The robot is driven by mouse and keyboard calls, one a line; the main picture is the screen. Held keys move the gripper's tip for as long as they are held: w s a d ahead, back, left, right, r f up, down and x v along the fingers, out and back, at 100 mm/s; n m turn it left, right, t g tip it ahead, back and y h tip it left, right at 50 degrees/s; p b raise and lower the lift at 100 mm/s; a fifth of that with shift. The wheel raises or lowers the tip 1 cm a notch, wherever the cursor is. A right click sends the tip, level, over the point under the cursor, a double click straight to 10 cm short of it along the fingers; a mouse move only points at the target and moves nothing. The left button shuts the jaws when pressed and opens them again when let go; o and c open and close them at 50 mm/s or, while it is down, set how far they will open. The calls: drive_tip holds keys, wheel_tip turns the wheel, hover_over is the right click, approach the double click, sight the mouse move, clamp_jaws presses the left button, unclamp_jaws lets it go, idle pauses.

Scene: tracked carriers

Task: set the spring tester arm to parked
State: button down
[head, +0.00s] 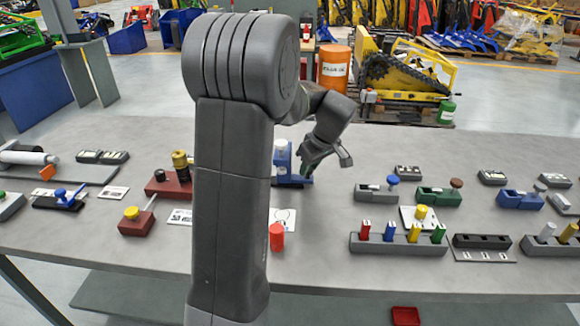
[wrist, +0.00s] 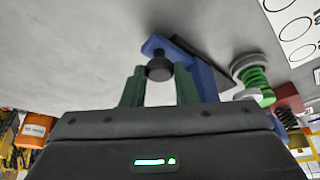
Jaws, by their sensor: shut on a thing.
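The spring tester (head: 282,158) is a blue stand on the grey table, just right of my arm's upright link in the head view. In the wrist view its blue arm (wrist: 191,62) runs to a black knob (wrist: 159,69). A green spring between pale discs (wrist: 256,82) shows to the right of the blue part. My gripper (head: 324,168) is at the right side of the tester. In the wrist view its two green fingers (wrist: 160,88) are shut on the black knob, one on each side. The tester's lower part is partly hidden.
A red cylinder (head: 276,237) stands nearer the front edge. A dark red block with a yellow and black post (head: 170,186) is left of my arm. A grey rack with coloured pegs (head: 398,246) and several small fixtures fill the right side. Bare table lies between tester and rack.

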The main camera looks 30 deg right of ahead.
drive_tip(key=shift+s+d, duration=0.35)
drive_tip(key=shift+d, duration=0.2)
drive_tip(key=shift+s+d, duration=0.3)
drive_tip(key=shift+d, duration=0.25)
drive_tip(key=c, duration=1.1)
unclamp_jaws()
drive_tip(key=shift+s+d, duration=0.1)
drive_tip(key=shift+d, duration=0.1)
drive_tip(key=shift+c, duration=0.2)
drive_tip(key=shift+a, duration=0.1)
drive_tip(key=v, duration=1.4)
drive_tip(key=shift+f, duration=0.1)
